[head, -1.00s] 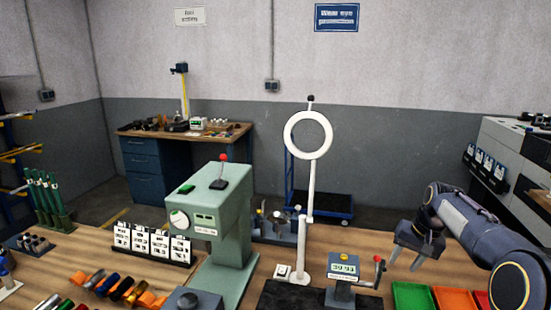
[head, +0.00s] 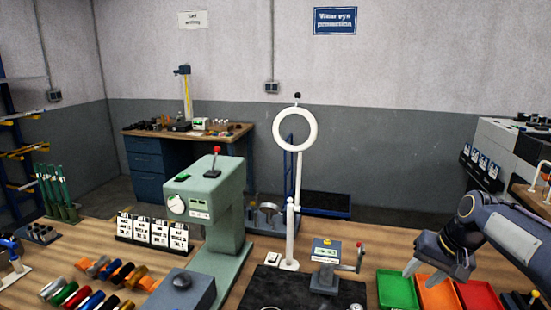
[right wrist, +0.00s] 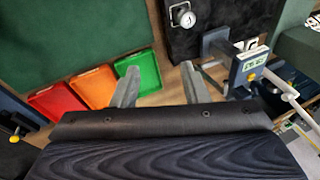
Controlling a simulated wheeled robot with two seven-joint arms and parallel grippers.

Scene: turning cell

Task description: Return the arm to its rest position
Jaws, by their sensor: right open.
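My right gripper (head: 427,272) is at the right of the head view, its two grey fingers pointing down and apart. It is open and empty, above the bench around the green and orange trays. In the right wrist view the two fingers (right wrist: 159,76) also stand apart with nothing between them. My right arm comes in from the right edge. My left gripper does not show in either view.
Green (head: 397,291), orange (head: 437,292) and red (head: 478,295) trays lie below the right gripper. Left of them stand a digital gauge with a crank (head: 326,266), a white ring lamp (head: 296,152) and a green press (head: 208,210). Coloured rings (head: 100,283) lie at front left.

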